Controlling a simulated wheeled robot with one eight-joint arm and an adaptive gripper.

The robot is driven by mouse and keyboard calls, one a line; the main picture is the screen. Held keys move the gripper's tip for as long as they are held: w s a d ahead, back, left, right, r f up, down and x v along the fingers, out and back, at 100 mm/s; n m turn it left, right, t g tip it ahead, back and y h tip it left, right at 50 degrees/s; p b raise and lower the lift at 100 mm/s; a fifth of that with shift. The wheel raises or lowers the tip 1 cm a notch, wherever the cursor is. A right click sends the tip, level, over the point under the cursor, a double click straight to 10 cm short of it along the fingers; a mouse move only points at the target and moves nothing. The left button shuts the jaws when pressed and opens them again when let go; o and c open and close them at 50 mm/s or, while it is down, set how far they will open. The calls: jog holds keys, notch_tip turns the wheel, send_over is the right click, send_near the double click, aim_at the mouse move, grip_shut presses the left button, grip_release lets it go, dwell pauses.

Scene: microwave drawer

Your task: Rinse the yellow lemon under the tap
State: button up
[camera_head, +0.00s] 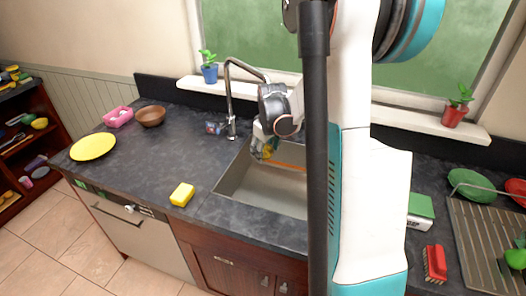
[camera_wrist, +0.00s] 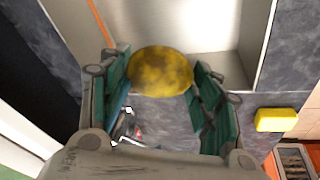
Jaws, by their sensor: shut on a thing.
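The yellow lemon (camera_wrist: 160,71) has darker patches on its skin. In the wrist view it sits between the two green-padded fingers of my gripper (camera_wrist: 161,88), which is shut on it. In the head view my gripper (camera_head: 264,148) is over the left part of the sink (camera_head: 270,185), near the tap, and the lemon is mostly hidden there by the fingers. The curved metal tap (camera_head: 230,98) rises behind the sink's left edge, just left of my gripper. I cannot tell whether water is running.
A yellow sponge (camera_head: 182,194) lies on the counter left of the sink. A yellow plate (camera_head: 93,147), brown bowl (camera_head: 150,116) and pink container (camera_head: 118,116) stand farther left. A drying rack (camera_head: 485,240) is at the right. An orange strip (camera_head: 289,165) crosses the sink.

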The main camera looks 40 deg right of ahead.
dwell(0.7)
jog(key=shift+s+d, duration=0.25)
jog(key=shift+s, duration=0.25)
jog(key=shift+w+a, duration=0.1)
jog(key=shift+w, duration=0.05)
jog(key=shift+w+a, duration=0.1)
jog(key=shift+w, duration=0.3)
jog(key=shift+s, duration=0.2)
jog(key=shift+s+d+b, duration=0.2)
jog(key=shift+s+b, duration=0.1)
jog(key=shift+s, duration=0.05)
jog(key=shift+a, duration=0.1)
jog(key=s+a, duration=0.3)
jog(key=a, duration=0.4)
jog(key=shift+a, duration=0.15)
dwell(0.7)
dwell(1.1)
